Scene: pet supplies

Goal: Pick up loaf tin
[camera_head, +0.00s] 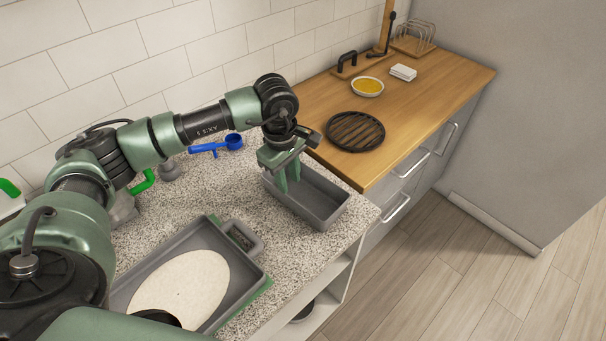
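The loaf tin (324,191) is a grey rectangular pan on the speckled counter, close to the counter's right end. My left gripper (289,181) points down over the tin's left part. Its two green fingers look apart, with the tips at or inside the tin near its far-left end. I cannot tell whether a finger touches the tin's wall. The gripper hides part of the tin's far-left end. My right gripper is not in view.
A grey tray (252,276) with a pale oval slab (182,289) lies in front. A blue scoop (231,142) lies behind the gripper. On the wooden counter stand a black round grate (355,131), a yellow-filled bowl (367,87) and white napkins (403,72). Open floor lies right.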

